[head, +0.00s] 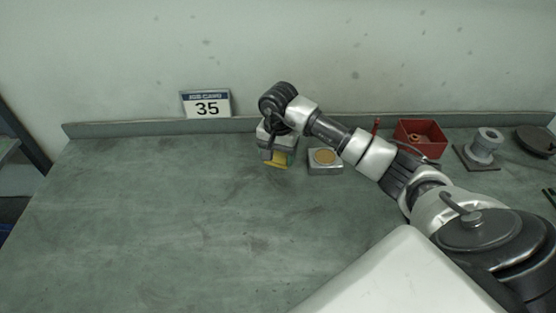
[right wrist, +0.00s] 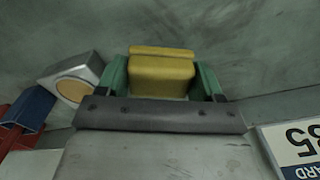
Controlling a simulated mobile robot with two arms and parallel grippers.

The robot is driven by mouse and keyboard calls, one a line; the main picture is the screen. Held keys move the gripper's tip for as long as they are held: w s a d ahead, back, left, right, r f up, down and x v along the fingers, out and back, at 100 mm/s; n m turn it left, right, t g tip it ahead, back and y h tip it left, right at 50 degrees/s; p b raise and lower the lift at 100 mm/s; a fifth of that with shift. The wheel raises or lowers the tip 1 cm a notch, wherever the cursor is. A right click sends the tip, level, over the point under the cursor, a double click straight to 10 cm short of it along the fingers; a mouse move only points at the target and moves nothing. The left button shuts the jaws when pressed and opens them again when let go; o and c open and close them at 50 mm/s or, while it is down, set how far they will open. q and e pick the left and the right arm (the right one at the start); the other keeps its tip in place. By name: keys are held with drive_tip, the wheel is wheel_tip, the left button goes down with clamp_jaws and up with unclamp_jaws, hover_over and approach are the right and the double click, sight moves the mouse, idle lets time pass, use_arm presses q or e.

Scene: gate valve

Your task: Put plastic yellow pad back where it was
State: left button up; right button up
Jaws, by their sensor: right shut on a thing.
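The yellow plastic pad (head: 278,160) is held by my right gripper (head: 276,154) at the back of the bench, to the right of the number card. In the right wrist view the yellow pad (right wrist: 160,72) sits between the green fingers of my right gripper (right wrist: 163,82), which is shut on it. I cannot tell whether the pad touches the bench top. A grey metal block with a round tan top (head: 325,159) stands just right of the gripper; it also shows in the right wrist view (right wrist: 72,88). My left gripper is not in view.
A card marked 35 (head: 206,104) leans against the back ledge. A red bin (head: 420,138) with parts inside and a grey flanged part (head: 484,147) stand at the back right. The left and middle of the bench (head: 140,210) are clear.

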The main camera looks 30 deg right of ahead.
sight(278, 163)
wheel_tip(278, 163, down, 4)
drive_tip(key=shift+r+p, duration=0.25)
drive_tip(key=shift+p, duration=0.2)
drive_tip(key=shift+f, duration=0.1)
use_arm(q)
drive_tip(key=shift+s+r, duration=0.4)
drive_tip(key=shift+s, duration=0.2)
use_arm(e)
drive_tip(key=shift+f, duration=0.1)
drive_tip(key=o, duration=0.9)
drive_tip(key=shift+r, duration=0.2)
wheel_tip(278, 163, up, 10)
drive_tip(key=b, duration=0.2)
drive_tip(key=shift+d+r+b, duration=0.1)
drive_tip(key=shift+r+b, duration=0.15)
drive_tip(key=shift+b, duration=0.1)
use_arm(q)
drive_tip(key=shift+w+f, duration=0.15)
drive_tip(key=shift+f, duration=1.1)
use_arm(e)
drive_tip(key=shift+r, duration=0.7)
